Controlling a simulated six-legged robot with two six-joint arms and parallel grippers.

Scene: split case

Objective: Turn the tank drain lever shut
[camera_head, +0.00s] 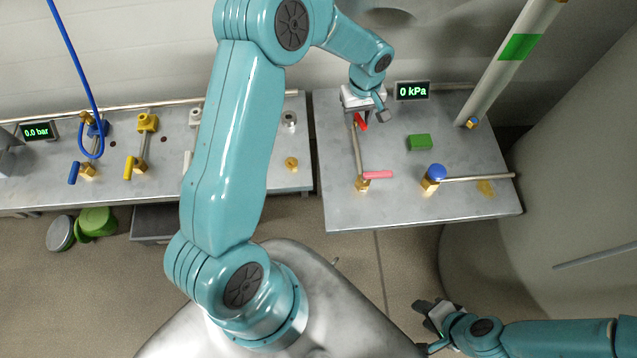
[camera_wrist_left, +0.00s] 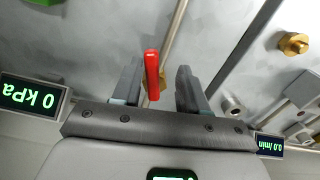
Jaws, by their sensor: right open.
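A red lever (camera_head: 361,122) stands at the back left of the right-hand bench, at the end of a thin pipe. In the left wrist view the red lever (camera_wrist_left: 152,74) is upright between the fingers of my left gripper (camera_wrist_left: 158,88), with a gap on each side. My left gripper (camera_head: 366,108) is open and partly covers the lever in the head view. A pink lever (camera_head: 378,174) lies sideways on a brass valve at the front of that bench. No label shows which lever is the tank drain. My right gripper (camera_head: 432,314) is open and empty, low before the bench.
The right-hand bench (camera_head: 420,212) also holds a green block (camera_head: 419,142), a blue knob (camera_head: 436,171) and a display (camera_head: 412,91) reading 0 kPa. A large grey rounded body (camera_head: 575,190) stands at right. The left-hand bench (camera_head: 45,190) carries blue and yellow levers.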

